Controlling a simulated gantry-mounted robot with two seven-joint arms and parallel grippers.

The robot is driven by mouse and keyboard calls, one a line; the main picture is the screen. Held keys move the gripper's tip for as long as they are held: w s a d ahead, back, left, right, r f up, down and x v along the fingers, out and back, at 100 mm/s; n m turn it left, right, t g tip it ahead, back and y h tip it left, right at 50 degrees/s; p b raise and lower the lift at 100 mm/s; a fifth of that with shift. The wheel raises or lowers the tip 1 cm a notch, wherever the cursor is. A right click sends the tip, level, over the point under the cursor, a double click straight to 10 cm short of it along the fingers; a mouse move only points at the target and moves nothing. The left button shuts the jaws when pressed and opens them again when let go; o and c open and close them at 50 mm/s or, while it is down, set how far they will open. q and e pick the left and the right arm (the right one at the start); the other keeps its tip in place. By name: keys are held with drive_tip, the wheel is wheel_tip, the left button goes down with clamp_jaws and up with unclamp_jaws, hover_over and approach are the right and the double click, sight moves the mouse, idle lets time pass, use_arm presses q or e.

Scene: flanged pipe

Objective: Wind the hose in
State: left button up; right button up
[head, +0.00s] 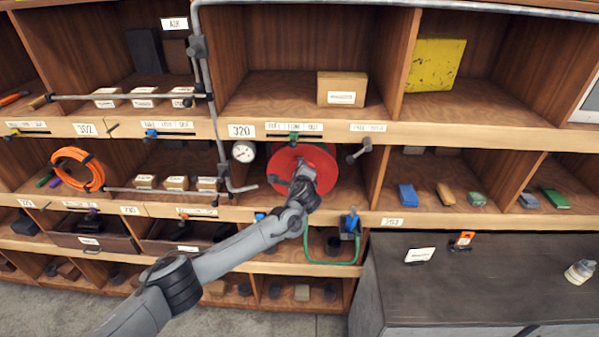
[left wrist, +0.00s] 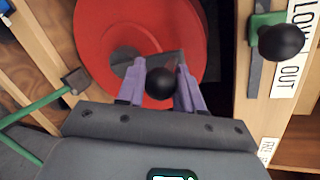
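A red hose reel (head: 325,165) sits in the middle bay of the shelf; its red disc (left wrist: 100,30) fills the upper left wrist view. A dark crank with a black ball knob (left wrist: 160,83) stands out from the disc. My left gripper (head: 302,172) is at the reel's front. In the left wrist view its two fingers (left wrist: 160,75) lie on either side of the knob and appear to touch it. A green hose (head: 330,263) hangs in a loop below the reel; part of it (left wrist: 30,115) shows at the left of the wrist view. My right gripper is not in view.
A gauge (head: 243,151) and grey pipe (head: 212,110) stand left of the reel. A black-knobbed valve handle (left wrist: 283,41) is close to the right of my left gripper in the wrist view. An orange coil (head: 77,170) hangs at left. The dark bench (head: 480,285) is mostly clear.

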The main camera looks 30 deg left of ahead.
use_arm(q)
drive_tip(key=o, duration=0.4)
drive_tip(key=shift+d, duration=0.1)
drive_tip(key=shift+b+v, duration=0.9)
drive_tip(key=shift+v, duration=4.5)
